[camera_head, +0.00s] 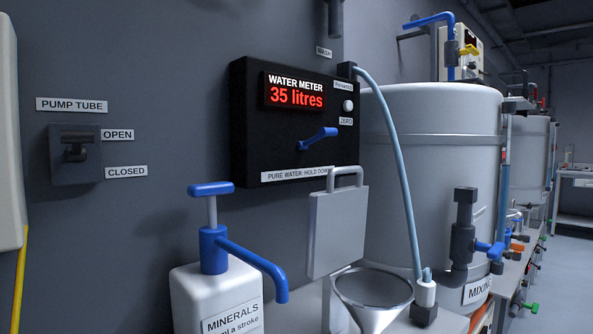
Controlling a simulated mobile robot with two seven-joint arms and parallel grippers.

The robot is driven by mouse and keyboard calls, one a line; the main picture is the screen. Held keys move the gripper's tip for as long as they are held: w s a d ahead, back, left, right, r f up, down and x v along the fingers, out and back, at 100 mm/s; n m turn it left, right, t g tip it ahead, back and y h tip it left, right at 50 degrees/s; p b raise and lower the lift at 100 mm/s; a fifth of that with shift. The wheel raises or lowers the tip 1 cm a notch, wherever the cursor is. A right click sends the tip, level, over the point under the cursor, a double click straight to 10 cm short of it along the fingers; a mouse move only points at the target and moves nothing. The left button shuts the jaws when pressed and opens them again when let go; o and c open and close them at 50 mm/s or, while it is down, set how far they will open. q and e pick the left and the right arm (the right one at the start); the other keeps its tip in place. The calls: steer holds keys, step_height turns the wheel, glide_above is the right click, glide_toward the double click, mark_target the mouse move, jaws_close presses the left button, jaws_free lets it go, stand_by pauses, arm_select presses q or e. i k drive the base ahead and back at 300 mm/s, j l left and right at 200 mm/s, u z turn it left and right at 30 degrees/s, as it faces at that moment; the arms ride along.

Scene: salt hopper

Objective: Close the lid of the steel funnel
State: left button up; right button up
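The steel funnel (372,291) stands at the bottom centre, its wide round mouth facing up and uncovered. Its lid (337,230) is a flat grey square plate with a loop handle (345,175) on its top edge. The lid stands raised, nearly upright, behind and to the left of the funnel mouth. The lower part of the funnel is cut off by the picture's edge. Neither of my grippers shows in the head view.
A white minerals bottle (195,290) with a blue pump and spout stands left of the funnel. A black water meter (300,120) reading 35 litres hangs behind. A pale blue hose (400,170) drops close to the funnel's right. A large mixing tank (432,130) stands behind right.

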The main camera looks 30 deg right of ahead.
mark_target(336, 217)
steer(key=i+l+z, duration=0.1)
steer(key=z, duration=1.1)
